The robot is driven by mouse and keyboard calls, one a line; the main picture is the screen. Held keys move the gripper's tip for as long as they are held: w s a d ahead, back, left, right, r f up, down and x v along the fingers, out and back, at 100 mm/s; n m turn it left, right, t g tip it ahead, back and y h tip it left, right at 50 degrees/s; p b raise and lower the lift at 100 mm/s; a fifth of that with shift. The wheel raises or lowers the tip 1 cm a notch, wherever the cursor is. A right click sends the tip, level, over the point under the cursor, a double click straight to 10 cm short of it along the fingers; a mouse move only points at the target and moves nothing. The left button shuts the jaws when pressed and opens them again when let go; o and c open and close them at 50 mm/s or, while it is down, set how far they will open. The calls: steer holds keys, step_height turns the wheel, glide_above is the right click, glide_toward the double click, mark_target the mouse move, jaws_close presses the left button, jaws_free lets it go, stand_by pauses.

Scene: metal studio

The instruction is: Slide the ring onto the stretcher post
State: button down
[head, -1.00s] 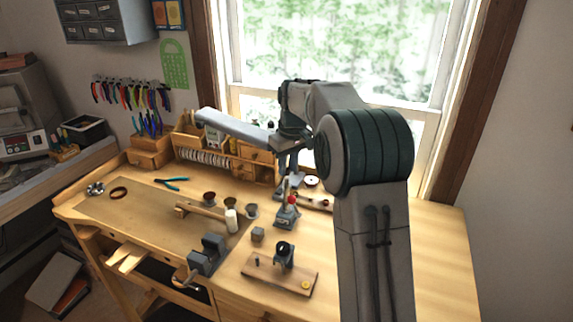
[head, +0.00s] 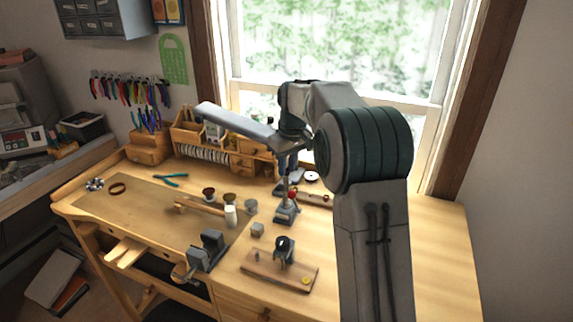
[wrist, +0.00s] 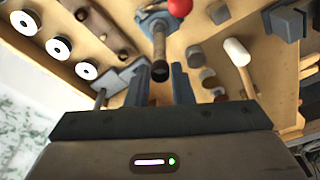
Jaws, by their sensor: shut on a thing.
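The ring stretcher (head: 286,214) stands on the bench, a grey base with a red-knobbed lever. Its dark brown post (wrist: 158,45) points towards the wrist camera, and its end shows between my fingers. The red knob (wrist: 180,7) is just beyond it. My gripper (head: 288,168) is over the stretcher in the head view. In the wrist view my gripper (wrist: 160,76) has its two dark fingers either side of the post's end, closed on the ring. The ring itself is too small and dark to make out, so I cannot tell whether it is around the post.
A white-headed mallet (wrist: 238,55) lies beside the stretcher. A wooden board with a grey fixture (head: 283,255) is in front. White discs (wrist: 86,69) lie on the other side. The bench's right end is clear.

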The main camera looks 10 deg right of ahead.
steer(key=shift+f+b, duration=0.35)
steer(key=shift+f, duration=0.35)
steer(key=c, duration=1.2)
jaws_free()
steer(key=shift+r, duration=0.1)
steer(key=r, duration=0.4)
steer(key=s+r, duration=0.1)
steer(key=r, duration=0.4)
steer(key=d+r, duration=0.1)
steer(key=r, duration=0.3)
steer(key=shift+s+r, duration=0.25)
steer(key=shift+s, duration=0.1)
